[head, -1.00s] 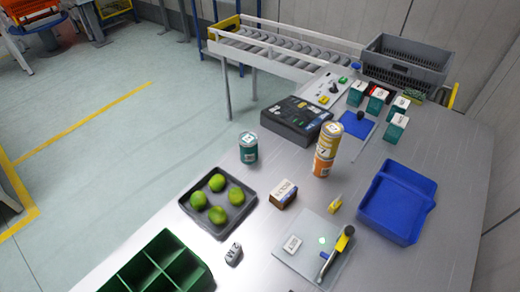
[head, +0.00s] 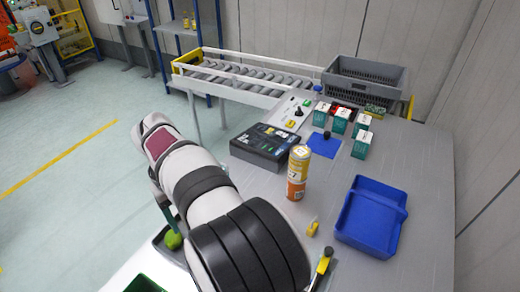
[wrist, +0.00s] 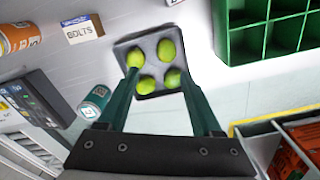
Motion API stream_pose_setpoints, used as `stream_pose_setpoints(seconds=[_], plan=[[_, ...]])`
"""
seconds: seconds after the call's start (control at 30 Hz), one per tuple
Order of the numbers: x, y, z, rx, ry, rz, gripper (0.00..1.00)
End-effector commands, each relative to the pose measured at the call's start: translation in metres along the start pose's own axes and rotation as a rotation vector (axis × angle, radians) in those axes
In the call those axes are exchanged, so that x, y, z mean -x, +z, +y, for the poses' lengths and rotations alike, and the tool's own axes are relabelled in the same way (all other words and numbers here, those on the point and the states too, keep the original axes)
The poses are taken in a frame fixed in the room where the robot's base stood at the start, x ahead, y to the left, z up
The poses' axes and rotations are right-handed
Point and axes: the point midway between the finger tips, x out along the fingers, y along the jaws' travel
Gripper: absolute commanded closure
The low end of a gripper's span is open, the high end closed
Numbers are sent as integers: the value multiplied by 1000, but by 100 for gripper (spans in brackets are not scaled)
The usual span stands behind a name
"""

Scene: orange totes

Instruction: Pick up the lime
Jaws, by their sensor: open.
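Several green limes sit in a dark grey square tray (wrist: 151,66), spaced apart; one is the upper right lime (wrist: 166,50) in the wrist view. My gripper (wrist: 158,76) is open and empty, its two dark green fingers pointing toward the tray. The left fingertip overlaps the left limes in the picture; I see no grip on any. The gap to the limes is hard to judge. In the head view my arm hides most of the tray, and one lime (head: 172,240) shows beside it; my fingers are mostly hidden there.
A green divided crate (wrist: 264,40) stands beside the tray. A box labelled BOLTS (wrist: 84,29) and a teal can (wrist: 95,101) are on the other side. In the head view, stacked cans (head: 298,172) and a blue bin (head: 372,218) stand to the right.

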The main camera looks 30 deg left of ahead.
Motion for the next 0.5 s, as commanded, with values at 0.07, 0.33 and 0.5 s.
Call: stream_pose_setpoints(seconds=[0.07, 0.33, 0.5], plan=[[-9, -12, -18, 62, 8, 1, 34], [-47, -12, -20, 71, 8, -3, 34], [-94, -13, -19, 70, 8, -1, 34]])
